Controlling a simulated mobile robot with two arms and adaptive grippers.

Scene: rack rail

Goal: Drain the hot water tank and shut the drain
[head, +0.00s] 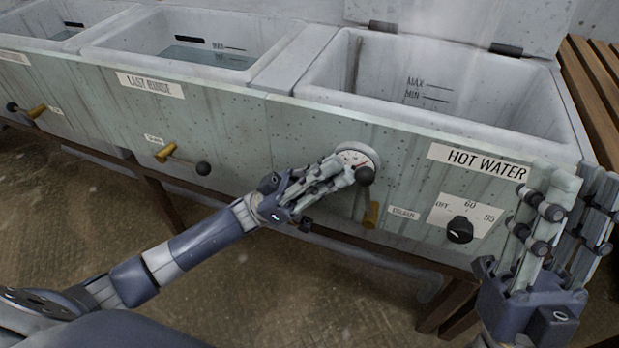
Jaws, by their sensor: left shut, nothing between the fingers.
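The hot water tank (455,112) is at the right, its lid (465,18) raised. MAX and MIN marks show on its inner back wall. I see no water surface, but the front wall hides the bottom. On the front panel is the drain valve, with a brass spout (371,215) and a black ball knob (365,175) above it; its lever is mostly hidden. My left gripper (350,174) is shut and empty, its fingertips right beside the knob; I cannot tell if they touch it. My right gripper (568,212) is open and empty, before the panel's right end.
A black temperature dial (460,230) is right of the drain. The last rinse tank (190,50) holds water; its drain knob (203,168) sticks out sideways. A slatted wooden surface (592,85) borders the right side.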

